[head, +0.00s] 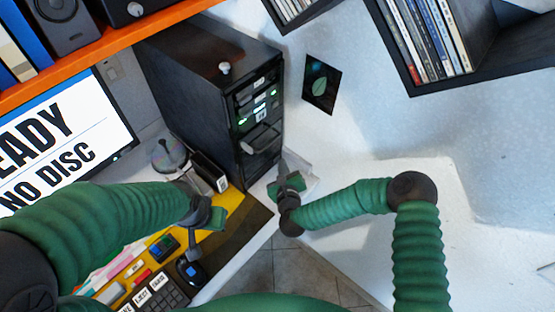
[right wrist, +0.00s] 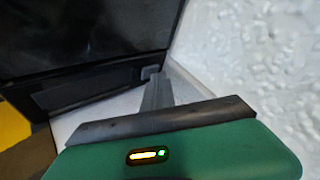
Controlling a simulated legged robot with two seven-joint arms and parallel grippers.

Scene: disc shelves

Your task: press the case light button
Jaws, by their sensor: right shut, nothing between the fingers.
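The black computer case (head: 205,85) stands at the back of the desk, its front turned to the right with small green lights (head: 258,107). A small pale knob (head: 224,68) sits on its top; I cannot tell which part is the case light button. My right gripper (head: 283,160) is shut and empty, by the lower front corner of the case. In the right wrist view its narrow shut fingers (right wrist: 157,90) point toward the base of the case (right wrist: 90,85); contact cannot be told. My left gripper (head: 213,216) is over the desk's front, its fingers unclear.
A monitor (head: 60,140) reads "READY" and "NO DISC". A disc spindle (head: 168,153), a keypad (head: 150,295) and a yellow mat (head: 233,202) are on the desk. An orange shelf (head: 130,40) overhangs at left. Disc shelves (head: 480,75) hang upper right.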

